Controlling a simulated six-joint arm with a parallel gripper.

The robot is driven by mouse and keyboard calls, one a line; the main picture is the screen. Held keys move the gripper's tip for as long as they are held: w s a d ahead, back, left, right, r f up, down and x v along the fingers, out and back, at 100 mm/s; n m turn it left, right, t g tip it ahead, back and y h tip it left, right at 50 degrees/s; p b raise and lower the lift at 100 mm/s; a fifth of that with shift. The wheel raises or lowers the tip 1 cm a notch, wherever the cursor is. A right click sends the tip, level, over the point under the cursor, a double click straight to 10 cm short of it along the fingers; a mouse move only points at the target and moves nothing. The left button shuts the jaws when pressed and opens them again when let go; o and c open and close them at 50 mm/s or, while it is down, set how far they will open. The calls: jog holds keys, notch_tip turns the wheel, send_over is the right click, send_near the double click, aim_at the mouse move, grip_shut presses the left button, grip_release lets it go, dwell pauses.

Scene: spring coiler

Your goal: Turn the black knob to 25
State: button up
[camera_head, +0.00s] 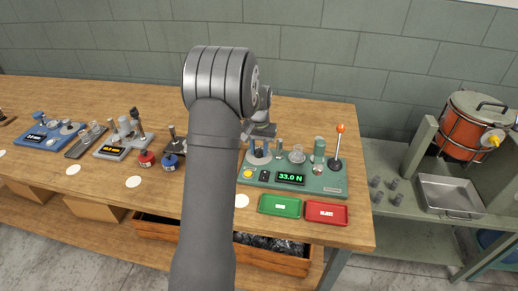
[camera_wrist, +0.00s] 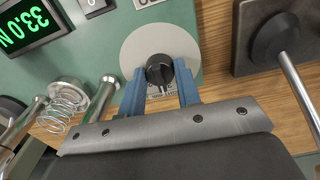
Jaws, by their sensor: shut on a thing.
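The black knob (camera_wrist: 158,69) sits at the middle of a round pale grey dial plate (camera_wrist: 143,45) on the green tester. My gripper (camera_wrist: 161,86) has its two blue fingers on either side of the knob and is shut on it. A pale mark on the knob points towards my gripper's palm. The scale figures are partly covered by the fingers and too small to read. In the head view my gripper (camera_head: 259,136) is over the left part of the green tester (camera_head: 327,184), and the knob is hidden. The tester's display (camera_head: 290,178) reads 33.0 N.
A spring (camera_wrist: 67,107) and metal posts stand beside the dial. A black base with a metal rod (camera_wrist: 283,45) is close on the other side in the wrist view. Green (camera_head: 279,206) and red (camera_head: 326,212) trays lie in front. A red-tipped lever (camera_head: 337,145) stands at the tester's right.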

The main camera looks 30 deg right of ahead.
aim_at(259, 149)
jog(key=m, duration=0.4)
jog(key=shift+m, duration=2.2)
jog(key=o, duration=1)
jog(key=shift+c, duration=0.2)
jog(key=shift+r, duration=0.1)
notch_tip(259, 149, up, 17)
jog(key=shift+r, duration=0.2)
jog(key=shift+f, duration=0.15)
notch_tip(259, 149, down, 17)
jog(key=shift+f, duration=0.15)
